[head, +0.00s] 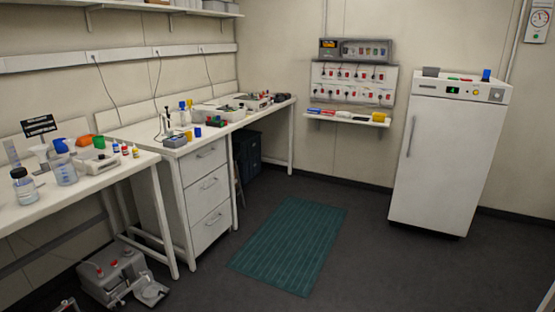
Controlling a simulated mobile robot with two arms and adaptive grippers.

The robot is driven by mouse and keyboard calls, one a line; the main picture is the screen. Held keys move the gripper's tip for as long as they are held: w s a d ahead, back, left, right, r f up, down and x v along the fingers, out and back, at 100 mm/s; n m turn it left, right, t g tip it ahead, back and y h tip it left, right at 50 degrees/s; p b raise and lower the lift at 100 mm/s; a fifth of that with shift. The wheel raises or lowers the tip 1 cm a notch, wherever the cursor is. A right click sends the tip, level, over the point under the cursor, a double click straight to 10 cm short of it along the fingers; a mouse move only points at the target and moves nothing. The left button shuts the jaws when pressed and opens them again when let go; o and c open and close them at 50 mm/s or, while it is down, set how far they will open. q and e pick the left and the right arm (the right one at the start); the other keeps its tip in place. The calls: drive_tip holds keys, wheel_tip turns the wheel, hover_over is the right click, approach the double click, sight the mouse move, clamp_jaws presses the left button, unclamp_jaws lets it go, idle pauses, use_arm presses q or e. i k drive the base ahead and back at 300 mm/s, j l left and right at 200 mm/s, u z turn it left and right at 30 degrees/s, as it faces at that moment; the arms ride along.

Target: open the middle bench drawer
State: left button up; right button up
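The bench drawer unit is white and stands under the bench left of centre in the head view, with three drawers stacked one above another. The middle drawer (208,192) is shut, its front flush with the others, and has a thin bar handle (209,184). The top drawer (204,162) and the bottom drawer (212,226) also look shut. Neither of my grippers can be made out in this view, and nothing is touching the drawer fronts.
A green mat (290,245) lies on open floor right of the drawers. A grey pump-like device (115,272) sits on the floor at lower left. Bottles and labware crowd the left bench (105,185). A white fridge-like cabinet (447,165) stands at right. Small pieces at the bottom corners are unclear.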

sight(201, 197)
drive_tip(key=i, duration=2.8)
